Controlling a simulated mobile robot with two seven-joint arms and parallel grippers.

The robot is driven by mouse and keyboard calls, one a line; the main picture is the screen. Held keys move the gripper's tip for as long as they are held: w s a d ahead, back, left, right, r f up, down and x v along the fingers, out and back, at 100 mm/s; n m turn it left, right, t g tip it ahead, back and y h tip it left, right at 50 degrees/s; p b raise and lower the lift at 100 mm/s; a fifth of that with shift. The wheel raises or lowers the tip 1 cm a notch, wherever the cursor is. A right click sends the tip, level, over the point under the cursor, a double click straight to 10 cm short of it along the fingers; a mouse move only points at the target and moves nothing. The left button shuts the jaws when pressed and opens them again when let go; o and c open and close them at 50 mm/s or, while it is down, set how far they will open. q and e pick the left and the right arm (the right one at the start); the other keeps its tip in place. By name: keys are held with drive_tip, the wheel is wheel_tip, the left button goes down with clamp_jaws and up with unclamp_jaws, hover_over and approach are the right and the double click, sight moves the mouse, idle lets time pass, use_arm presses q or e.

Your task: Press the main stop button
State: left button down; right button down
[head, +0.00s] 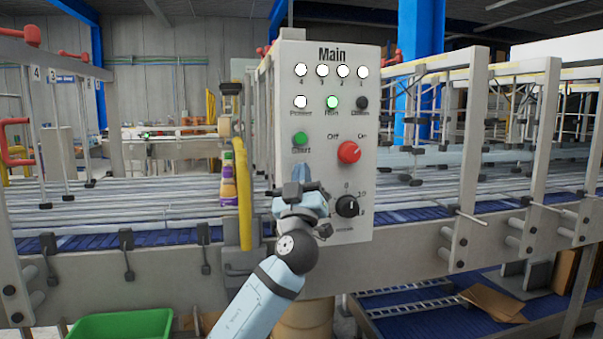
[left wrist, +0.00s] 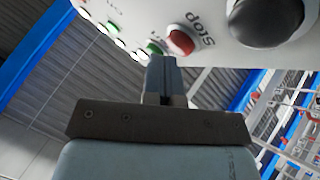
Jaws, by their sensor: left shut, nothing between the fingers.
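The control panel (head: 378,110) headed "Main" faces me in the head view. The red stop button (left wrist: 181,40), with the word "Stop" beside it, shows in the left wrist view. In the head view my left gripper and wrist hide it. My left gripper (head: 301,178) is shut and empty in front of the panel, below the green start button (head: 300,139). In the left wrist view its fingertips (left wrist: 161,65) are very close to the stop button; I cannot tell whether they touch it. My right gripper is not in view.
A red Off/On knob (head: 349,152) and a black dial (head: 347,206) stick out to the right of my left gripper. The green "Run" lamp (head: 332,102) is lit. A yellow post (head: 243,200) stands left of the panel, and conveyor rails (head: 110,205) run behind.

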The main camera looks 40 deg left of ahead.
use_arm(q)
drive_tip(key=shift+w+a+b, duration=0.3)
drive_tip(key=shift+b, duration=0.05)
idle(0.4)
drive_tip(key=shift+s, duration=0.1)
drive_tip(key=shift+s+d+b, duration=0.3)
drive_tip(key=shift+s+d, duration=0.2)
drive_tip(key=shift+d, duration=0.2)
drive_tip(key=s+d, duration=0.3)
drive_tip(key=shift+s+d+b, duration=0.15)
drive_tip(key=shift+d+b, duration=0.25)
idle(0.9)
